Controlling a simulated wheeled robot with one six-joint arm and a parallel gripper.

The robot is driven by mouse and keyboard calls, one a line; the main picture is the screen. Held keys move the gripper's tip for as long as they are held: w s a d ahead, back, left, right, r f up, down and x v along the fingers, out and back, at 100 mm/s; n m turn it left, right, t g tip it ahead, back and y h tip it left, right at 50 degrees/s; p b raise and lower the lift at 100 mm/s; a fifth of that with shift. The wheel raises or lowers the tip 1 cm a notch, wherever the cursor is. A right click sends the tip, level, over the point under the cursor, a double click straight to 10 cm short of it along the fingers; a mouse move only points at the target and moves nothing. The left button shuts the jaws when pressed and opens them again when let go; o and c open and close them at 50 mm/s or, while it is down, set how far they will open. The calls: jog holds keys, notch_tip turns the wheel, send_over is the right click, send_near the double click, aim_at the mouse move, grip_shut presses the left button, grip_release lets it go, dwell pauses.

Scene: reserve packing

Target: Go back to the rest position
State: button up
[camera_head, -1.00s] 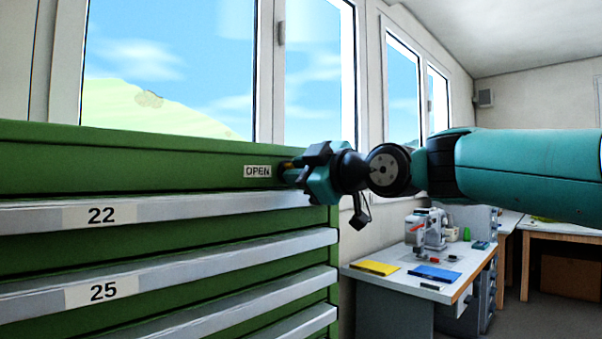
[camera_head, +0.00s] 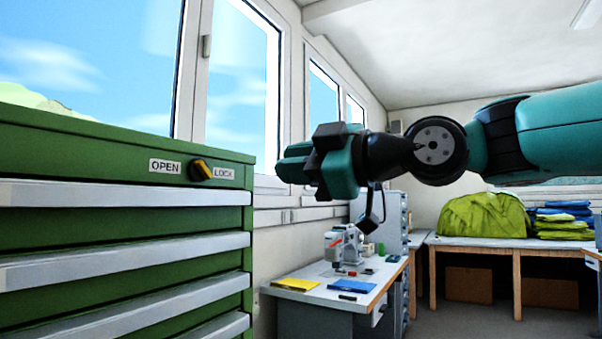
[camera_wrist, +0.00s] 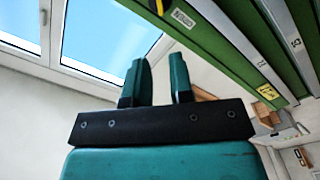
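My gripper (camera_head: 284,160) is held in the air to the right of the green drawer cabinet (camera_head: 120,141), pointing left. It is apart from the cabinet's yellow and black knob (camera_head: 201,170), which sits between the OPEN label (camera_head: 165,166) and the LOCK label (camera_head: 224,173). In the wrist view the two teal fingers (camera_wrist: 162,75) stand apart with nothing between them. The knob's yellow part (camera_wrist: 159,7) shows at the top edge there.
A workbench (camera_head: 318,296) with a sewing machine (camera_head: 342,246), a yellow sheet (camera_head: 297,284) and a blue sheet (camera_head: 351,286) stands below my gripper. Farther right, a table holds a green heap (camera_head: 485,214) and folded cloths (camera_head: 563,224). Windows line the left wall.

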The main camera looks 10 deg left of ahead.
jog(key=shift+s+d, duration=0.2)
jog(key=shift+d, duration=0.2)
jog(key=s+d+f+m+g+h, duration=0.1)
jog(key=s+d+f+m+h, duration=0.15)
jog(key=f, duration=0.45)
jog(key=s+d+f+m+h, duration=0.2)
jog(key=d+f+m+h, duration=0.15)
jog(key=f, duration=0.35)
jog(key=s+d+f+m+g+h, duration=0.1)
jog(key=s+d+f+m+h, duration=0.2)
jog(key=f, duration=0.4)
jog(key=s+d+f+m+g+h, duration=0.3)
jog(key=s+d+f+m+g, duration=0.3)
jog(key=s+d+f, duration=0.7)
notch_tip(320, 180, up, 14)
jog(key=a+t+p, duration=0.1)
jog(key=p, duration=1.2)
jog(key=shift+m+p, duration=0.35)
jog(key=shift+m, duration=0.05)
jog(key=shift+s+a+f, duration=0.1)
jog(key=shift+a, duration=0.05)
